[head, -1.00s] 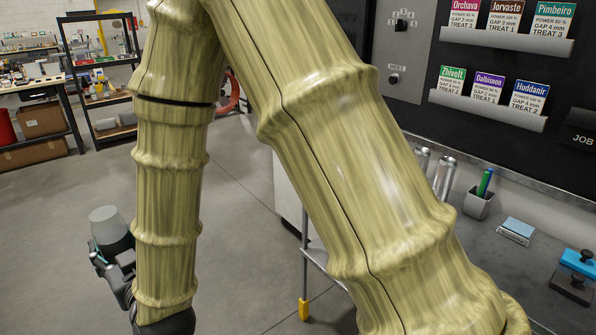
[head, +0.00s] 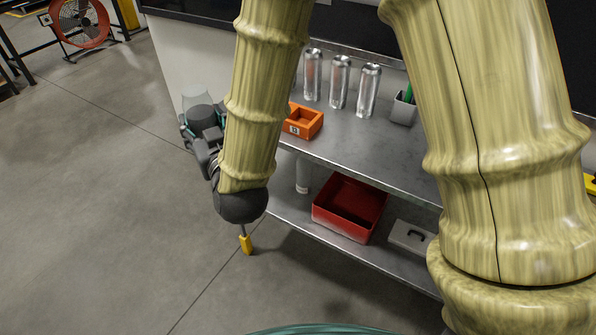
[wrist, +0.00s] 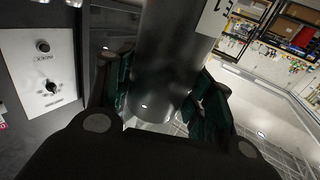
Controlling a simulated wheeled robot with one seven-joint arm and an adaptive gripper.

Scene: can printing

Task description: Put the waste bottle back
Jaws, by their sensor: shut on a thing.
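The waste bottle, a smooth grey cylinder (wrist: 168,55) with a pale label near the top edge, stands between the fingers of my gripper (wrist: 165,98) in the wrist view. Part of the bottle is hidden by the fingers and the wrist.
Several silver cans (head: 340,82) stand on the steel bench (head: 365,140), behind an orange tray (head: 308,123). The lower shelf (head: 380,258) holds a red bin (head: 335,222), a pale cylinder (head: 302,173) and a grey lidded box (head: 408,237). Open floor lies left.

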